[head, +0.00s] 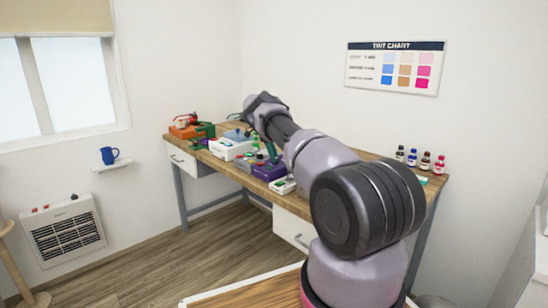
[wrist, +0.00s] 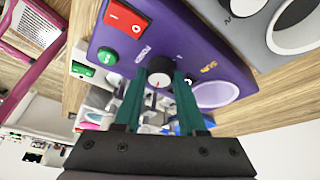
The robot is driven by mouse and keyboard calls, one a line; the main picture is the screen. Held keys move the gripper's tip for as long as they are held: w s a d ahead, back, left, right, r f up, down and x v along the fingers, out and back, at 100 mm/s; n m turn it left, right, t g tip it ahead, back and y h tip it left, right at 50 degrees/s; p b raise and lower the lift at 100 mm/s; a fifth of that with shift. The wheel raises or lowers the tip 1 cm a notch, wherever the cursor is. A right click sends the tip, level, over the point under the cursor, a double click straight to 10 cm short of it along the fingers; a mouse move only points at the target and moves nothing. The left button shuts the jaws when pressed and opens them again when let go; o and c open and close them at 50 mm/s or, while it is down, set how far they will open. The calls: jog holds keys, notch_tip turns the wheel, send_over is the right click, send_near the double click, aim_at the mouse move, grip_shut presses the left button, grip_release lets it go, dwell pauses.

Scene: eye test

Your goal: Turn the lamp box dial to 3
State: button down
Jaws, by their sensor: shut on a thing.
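A purple box (wrist: 205,40) fills the upper middle of the wrist view; in the head view it is the purple box (head: 270,172) on the bench. I cannot read a label naming it the lamp box. On its face is a small round dial (wrist: 158,65) with a dark rim and a pale part with a small red mark. My gripper (wrist: 161,76), with teal fingers, is shut on this dial, one finger on each side. The dial's number is not readable. In the head view my gripper (head: 268,150) is small and partly hidden by my arm.
The purple box also carries a red rocker switch (wrist: 125,18), a green button (wrist: 107,56) and a pale round opening (wrist: 215,94). A grey box (wrist: 265,30) stands beside it. Several other devices crowd the wooden bench (head: 385,170). Small bottles (head: 412,158) stand at its right end.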

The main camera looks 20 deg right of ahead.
dwell(0.4)
jog(key=shift+c, duration=2.4)
grip_release()
